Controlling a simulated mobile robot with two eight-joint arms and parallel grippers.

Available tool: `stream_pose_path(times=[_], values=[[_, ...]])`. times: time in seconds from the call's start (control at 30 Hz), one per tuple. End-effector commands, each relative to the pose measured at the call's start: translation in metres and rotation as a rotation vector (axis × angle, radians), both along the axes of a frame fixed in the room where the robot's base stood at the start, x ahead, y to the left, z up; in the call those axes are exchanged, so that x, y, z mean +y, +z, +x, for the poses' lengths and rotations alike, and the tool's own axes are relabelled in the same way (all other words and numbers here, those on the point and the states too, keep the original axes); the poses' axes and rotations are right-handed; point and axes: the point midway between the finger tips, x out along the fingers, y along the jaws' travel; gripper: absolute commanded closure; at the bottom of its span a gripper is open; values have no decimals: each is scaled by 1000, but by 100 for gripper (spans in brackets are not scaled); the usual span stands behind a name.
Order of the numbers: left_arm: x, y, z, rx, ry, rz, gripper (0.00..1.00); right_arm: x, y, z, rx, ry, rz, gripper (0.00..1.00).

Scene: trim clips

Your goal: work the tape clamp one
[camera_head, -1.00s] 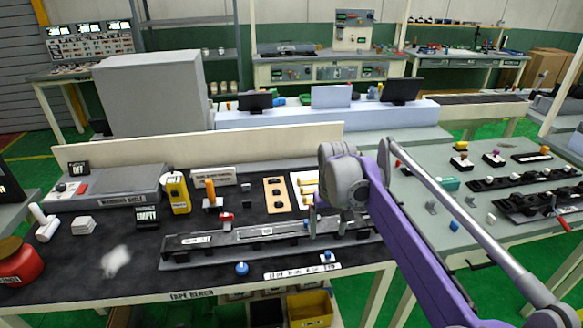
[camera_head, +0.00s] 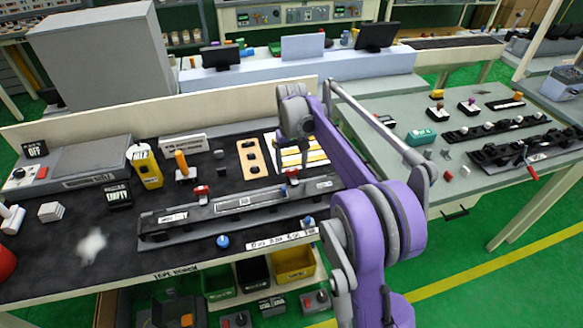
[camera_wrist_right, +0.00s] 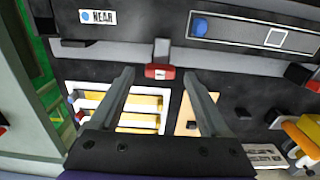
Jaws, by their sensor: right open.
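A long grey fixture (camera_head: 240,206) lies along the front of the dark bench. It carries two red-tipped clamps, a left one (camera_head: 201,191) and a right one (camera_head: 291,176); I cannot tell which is numbered one. My right gripper (camera_head: 304,152) is above the yellow-striped white tray, behind the fixture's right part. In the right wrist view its open fingers (camera_wrist_right: 158,80) point toward the right clamp's red tip (camera_wrist_right: 159,72), with nothing between them. The left clamp's red tip shows at that view's right edge (camera_wrist_right: 300,75). My left gripper is out of view.
Behind the fixture stand an orange-handled block (camera_head: 182,165), a yellow bottle (camera_head: 147,168), a tan plate (camera_head: 252,160) and the white tray (camera_head: 318,163). A blue knob (camera_head: 223,241) is in front. A second bench (camera_head: 460,180) is on the right.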

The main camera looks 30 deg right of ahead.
Motion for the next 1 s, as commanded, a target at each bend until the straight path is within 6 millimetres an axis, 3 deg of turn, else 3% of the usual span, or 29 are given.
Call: stream_pose_path(times=[0.2,0.47,0.9,1.0], values=[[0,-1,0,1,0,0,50,0,-15,0,0,0,0,20],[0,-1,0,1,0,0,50,0,-16,0,0,0,0,20],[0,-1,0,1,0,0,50,0,-15,0,0,0,0,99],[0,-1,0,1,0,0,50,0,-15,0,0,0,0,100]])
